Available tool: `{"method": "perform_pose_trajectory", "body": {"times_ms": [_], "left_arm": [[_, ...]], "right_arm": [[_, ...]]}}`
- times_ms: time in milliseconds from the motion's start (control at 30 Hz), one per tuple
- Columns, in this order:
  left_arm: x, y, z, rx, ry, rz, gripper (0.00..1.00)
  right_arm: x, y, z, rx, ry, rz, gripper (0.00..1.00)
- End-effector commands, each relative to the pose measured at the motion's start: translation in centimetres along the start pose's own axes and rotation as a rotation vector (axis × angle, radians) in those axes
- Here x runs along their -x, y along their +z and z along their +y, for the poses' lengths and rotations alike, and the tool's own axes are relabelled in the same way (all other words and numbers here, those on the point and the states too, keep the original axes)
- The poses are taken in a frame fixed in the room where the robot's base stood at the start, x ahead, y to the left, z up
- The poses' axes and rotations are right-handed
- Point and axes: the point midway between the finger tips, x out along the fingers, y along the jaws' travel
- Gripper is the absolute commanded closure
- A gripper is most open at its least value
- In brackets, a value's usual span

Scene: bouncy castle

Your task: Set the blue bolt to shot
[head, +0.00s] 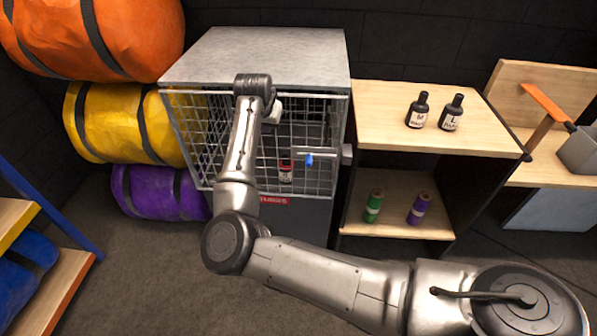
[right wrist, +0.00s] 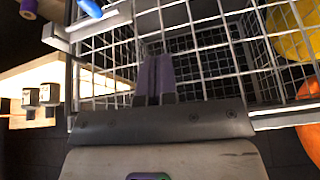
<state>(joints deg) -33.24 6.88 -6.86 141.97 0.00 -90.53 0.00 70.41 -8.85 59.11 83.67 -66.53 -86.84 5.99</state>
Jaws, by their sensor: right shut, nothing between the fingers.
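The blue bolt (head: 309,160) is a small blue knob on a pale horizontal bar at the right side of the wire-mesh cage door (head: 215,150). In the right wrist view the blue knob (right wrist: 91,8) shows at the top left edge, partly cut off. I cannot tell whether the bar reaches into the catch (head: 347,154) on the cage's right side. My right gripper (right wrist: 155,78) is shut and empty by the mesh, apart from the knob. In the head view its fingers are mostly hidden behind my wrist. My left gripper is not in view.
A bottle with a red label (head: 286,170) stands inside the cage. To the right, a wooden shelf unit (head: 385,95) holds two dark bottles on top, with green and purple spools (head: 419,208) below. Orange, yellow and purple rolls (head: 160,192) stack at left. Floor in front is clear.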

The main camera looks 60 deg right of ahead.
Motion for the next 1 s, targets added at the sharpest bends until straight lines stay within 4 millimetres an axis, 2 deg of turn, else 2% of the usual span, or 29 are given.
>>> {"method": "perform_pose_trajectory", "body": {"times_ms": [33, 100, 300, 567, 1000], "left_arm": [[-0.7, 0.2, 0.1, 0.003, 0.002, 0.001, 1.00], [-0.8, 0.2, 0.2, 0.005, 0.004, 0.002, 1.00], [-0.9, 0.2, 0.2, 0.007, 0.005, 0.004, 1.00], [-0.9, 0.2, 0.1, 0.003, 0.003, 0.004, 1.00], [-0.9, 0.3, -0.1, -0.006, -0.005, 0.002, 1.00]], "right_arm": [[-1.5, 1.1, -0.3, 0.024, 0.053, -0.033, 1.00], [-2.6, 2.0, -0.4, 0.053, 0.131, -0.061, 1.00], [-4.3, 3.4, -0.1, 0.120, 0.311, -0.079, 1.00], [-4.5, 3.4, 0.6, 0.131, 0.419, -0.048, 1.00], [-4.6, 3.4, 0.7, 0.127, 0.429, -0.042, 1.00]]}}
